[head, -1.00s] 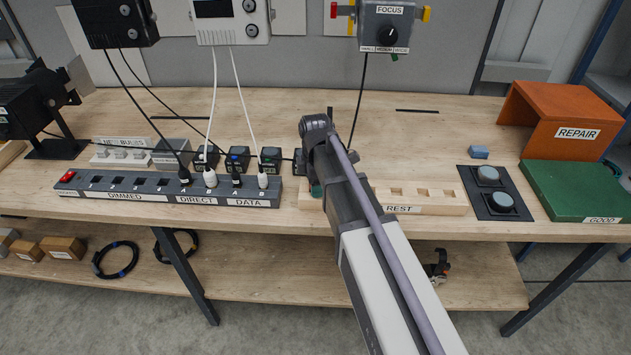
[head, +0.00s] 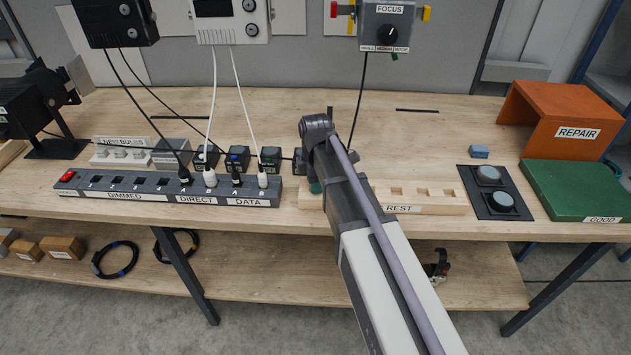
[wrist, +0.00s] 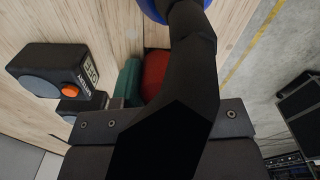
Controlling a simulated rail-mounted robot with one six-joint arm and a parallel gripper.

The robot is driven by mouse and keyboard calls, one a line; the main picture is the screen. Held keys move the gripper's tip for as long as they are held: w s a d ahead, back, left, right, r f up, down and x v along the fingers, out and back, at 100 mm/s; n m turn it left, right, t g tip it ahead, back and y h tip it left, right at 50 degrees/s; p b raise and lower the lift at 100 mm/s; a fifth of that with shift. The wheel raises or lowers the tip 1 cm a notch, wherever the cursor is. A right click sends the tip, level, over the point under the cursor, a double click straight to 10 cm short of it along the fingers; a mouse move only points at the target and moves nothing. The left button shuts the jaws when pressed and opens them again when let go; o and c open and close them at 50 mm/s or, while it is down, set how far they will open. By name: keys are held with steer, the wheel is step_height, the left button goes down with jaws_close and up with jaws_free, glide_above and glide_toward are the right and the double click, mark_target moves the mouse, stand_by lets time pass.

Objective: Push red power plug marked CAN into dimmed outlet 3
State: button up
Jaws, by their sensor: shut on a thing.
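The outlet strip (head: 155,196) lies along the left front of the bench. Its DIMMED outlets are empty, and outlet 3 (head: 140,182) is the third from the left. In the wrist view, my gripper (wrist: 165,115) is shut on a red thing (wrist: 155,72), which I take to be the red plug. A thick black shape covers much of it, and no CAN marking can be read. A teal thing (wrist: 127,80) shows beside it. In the head view my arm hides the jaws and the red plug; they are near the left end of the REST block (head: 430,199).
Black and white plugs with cords fill the DIRECT and DATA outlets (head: 210,178). Small black boxes (head: 238,157) stand behind the strip. Right of the REST block are a black button panel (head: 497,206), a green GOOD tray (head: 580,190) and an orange REPAIR stand (head: 565,105).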

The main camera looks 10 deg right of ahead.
steer(key=shift+c, duration=1.1)
step_height(320, 180, up, 5)
steer(key=p, duration=0.5)
